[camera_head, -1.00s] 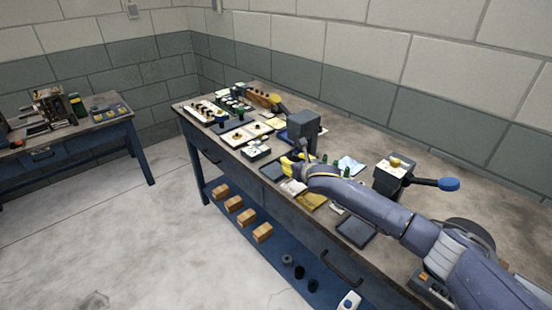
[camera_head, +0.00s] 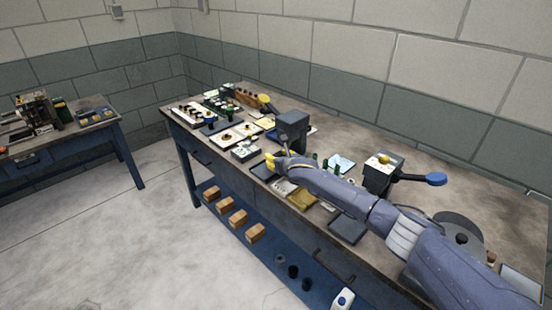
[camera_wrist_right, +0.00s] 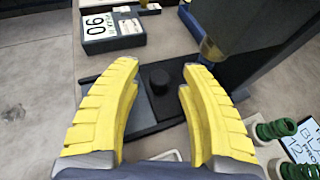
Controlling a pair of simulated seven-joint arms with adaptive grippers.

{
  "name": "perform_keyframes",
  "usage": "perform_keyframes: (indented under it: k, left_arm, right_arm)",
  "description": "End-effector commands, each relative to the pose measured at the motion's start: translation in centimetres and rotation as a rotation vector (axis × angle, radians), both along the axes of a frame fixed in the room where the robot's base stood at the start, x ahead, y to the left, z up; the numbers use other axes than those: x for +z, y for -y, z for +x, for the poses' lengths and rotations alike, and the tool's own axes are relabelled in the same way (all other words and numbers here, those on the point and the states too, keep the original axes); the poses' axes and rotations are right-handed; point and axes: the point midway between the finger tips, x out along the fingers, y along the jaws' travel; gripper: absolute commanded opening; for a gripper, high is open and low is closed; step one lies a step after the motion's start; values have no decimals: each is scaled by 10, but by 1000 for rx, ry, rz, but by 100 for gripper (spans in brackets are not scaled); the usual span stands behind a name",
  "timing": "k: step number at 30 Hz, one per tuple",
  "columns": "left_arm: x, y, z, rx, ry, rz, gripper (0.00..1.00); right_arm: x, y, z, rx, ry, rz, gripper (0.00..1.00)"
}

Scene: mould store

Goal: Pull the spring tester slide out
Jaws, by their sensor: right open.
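The spring tester (camera_head: 293,128) is a dark grey upright block on the long bench, with a yellow-knobbed lever. Its dark body (camera_wrist_right: 262,40) fills the upper right of the right wrist view. The slide (camera_wrist_right: 142,112) is a flat dark plate at its foot with a short black knob (camera_wrist_right: 159,80). My right gripper (camera_wrist_right: 161,66) is open, its yellow fingers on either side of the knob, with gaps visible on both sides. In the head view my right gripper (camera_head: 271,160) is beside the tester's front, and the arm hides part of the bench. My left gripper is not in view.
A small numbered box (camera_wrist_right: 112,30) stands beyond the slide. Green springs (camera_wrist_right: 275,130) and a white card (camera_wrist_right: 306,145) lie close at the right. A device with a blue-knobbed lever (camera_head: 422,179) stands right of the arm. The floor (camera_head: 130,240) before the bench is clear.

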Motion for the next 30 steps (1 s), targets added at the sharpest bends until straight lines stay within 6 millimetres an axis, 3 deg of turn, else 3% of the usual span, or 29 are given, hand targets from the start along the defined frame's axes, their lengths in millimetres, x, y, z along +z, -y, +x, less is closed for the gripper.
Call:
perform_keyframes:
  k: [2,13,30]
  left_arm:
    - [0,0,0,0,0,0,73]
    - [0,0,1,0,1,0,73]
    - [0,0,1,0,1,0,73]
  right_arm:
    - [0,0,0,0,0,0,43]
    - [0,0,0,0,0,0,0]
    - [5,-6,-3,4,6,4,0]
